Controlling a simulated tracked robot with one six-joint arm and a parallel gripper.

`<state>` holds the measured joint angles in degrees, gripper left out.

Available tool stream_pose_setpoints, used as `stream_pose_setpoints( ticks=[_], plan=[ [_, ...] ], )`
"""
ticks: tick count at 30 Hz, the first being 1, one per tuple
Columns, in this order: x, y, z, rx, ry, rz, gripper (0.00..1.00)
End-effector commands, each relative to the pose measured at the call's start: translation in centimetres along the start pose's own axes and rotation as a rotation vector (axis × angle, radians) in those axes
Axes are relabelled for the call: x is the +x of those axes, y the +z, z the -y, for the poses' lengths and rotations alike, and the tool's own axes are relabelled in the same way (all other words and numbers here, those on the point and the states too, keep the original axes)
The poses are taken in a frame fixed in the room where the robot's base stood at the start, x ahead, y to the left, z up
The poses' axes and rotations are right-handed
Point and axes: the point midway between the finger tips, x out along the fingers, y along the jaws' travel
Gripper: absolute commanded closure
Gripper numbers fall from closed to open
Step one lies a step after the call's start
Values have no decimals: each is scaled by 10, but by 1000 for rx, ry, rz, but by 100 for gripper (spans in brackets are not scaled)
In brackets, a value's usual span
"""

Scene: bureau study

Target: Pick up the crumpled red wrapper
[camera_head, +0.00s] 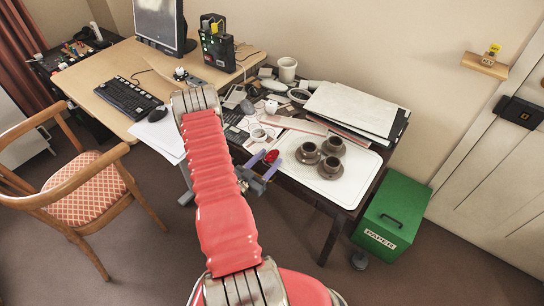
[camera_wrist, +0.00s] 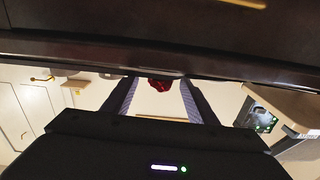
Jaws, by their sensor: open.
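The crumpled red wrapper (camera_head: 271,157) shows beside the left edge of the white tray (camera_head: 318,190), near the front edge of the dark table. My gripper (camera_head: 263,165) is open at that edge, its two purplish fingers on the near side of the wrapper. In the wrist view the wrapper (camera_wrist: 159,86) shows small between the tips of my open gripper (camera_wrist: 158,84), partly cut off by the dark table edge (camera_wrist: 220,64). Neither finger visibly closes on it. I cannot tell whether the fingers touch it.
Three brown cups (camera_head: 331,167) stand on the tray. Papers and folders (camera_head: 352,107), a white mug (camera_head: 287,69) and small items crowd the table behind. A green paper bin (camera_head: 392,215) stands at the right. A wooden chair (camera_head: 75,190) stands at the left.

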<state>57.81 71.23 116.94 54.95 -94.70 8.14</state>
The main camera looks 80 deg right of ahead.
Motion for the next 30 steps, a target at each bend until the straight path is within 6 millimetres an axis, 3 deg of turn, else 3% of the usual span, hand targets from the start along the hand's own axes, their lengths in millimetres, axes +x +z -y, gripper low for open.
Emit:
stream_pose_setpoints(
  ticks=[14,30],
  plan=[
    [0,0,0,0,-1,0,47],
    [0,0,0,0,0,0,85]
  ],
)
